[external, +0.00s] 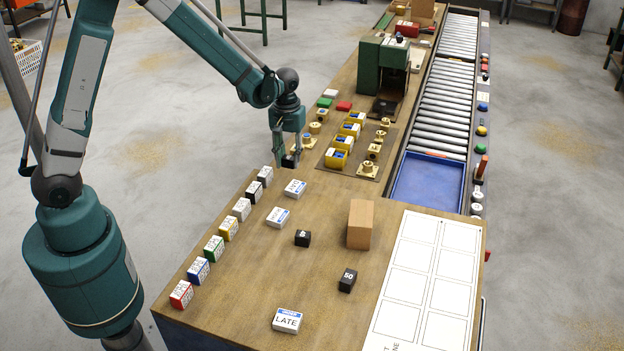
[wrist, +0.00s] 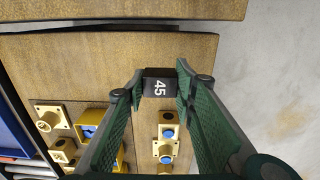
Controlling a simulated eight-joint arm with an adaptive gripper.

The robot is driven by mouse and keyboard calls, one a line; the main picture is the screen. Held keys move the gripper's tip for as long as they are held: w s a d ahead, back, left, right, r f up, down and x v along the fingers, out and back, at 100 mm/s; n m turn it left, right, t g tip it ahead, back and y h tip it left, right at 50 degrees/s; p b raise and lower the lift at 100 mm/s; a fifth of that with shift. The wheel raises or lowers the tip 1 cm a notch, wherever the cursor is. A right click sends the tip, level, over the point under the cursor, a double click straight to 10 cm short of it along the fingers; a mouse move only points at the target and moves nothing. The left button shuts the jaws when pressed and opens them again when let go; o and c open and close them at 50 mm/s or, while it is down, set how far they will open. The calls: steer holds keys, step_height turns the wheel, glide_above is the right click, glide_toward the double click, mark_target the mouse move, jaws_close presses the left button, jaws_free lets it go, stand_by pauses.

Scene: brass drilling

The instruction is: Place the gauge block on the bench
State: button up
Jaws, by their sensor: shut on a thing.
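The gauge block is a small black block marked 45 in the wrist view (wrist: 159,87). It also shows in the external view (external: 289,162), between my fingertips. My gripper (external: 288,155) is shut on it, with one finger on each side, and points down near the left edge of the bench (external: 250,285). I cannot tell how far the block is above the bench top. Two other black blocks rest on the bench: one marked 50 (external: 347,281) and one with an unclear mark (external: 302,238).
A row of coloured label blocks (external: 214,249) lines the left bench edge, close to my gripper. White label blocks (external: 295,188), a brown box (external: 360,224) and a white grid sheet (external: 430,285) lie nearby. Brass parts and yellow bins (external: 336,158) stand behind. Bare wood lies between the blocks.

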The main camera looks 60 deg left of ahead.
mark_target(288, 157)
steer(key=shift+f, duration=0.75)
steer(key=shift+f, duration=0.1)
steer(key=shift+f, duration=1.8)
steer(key=shift+f+b, duration=0.15)
steer(key=shift+b, duration=0.3)
steer(key=o, duration=1.1)
steer(key=shift+r, duration=0.25)
steer(key=shift+r+p, duration=0.9)
steer(key=shift+r, duration=5.05)
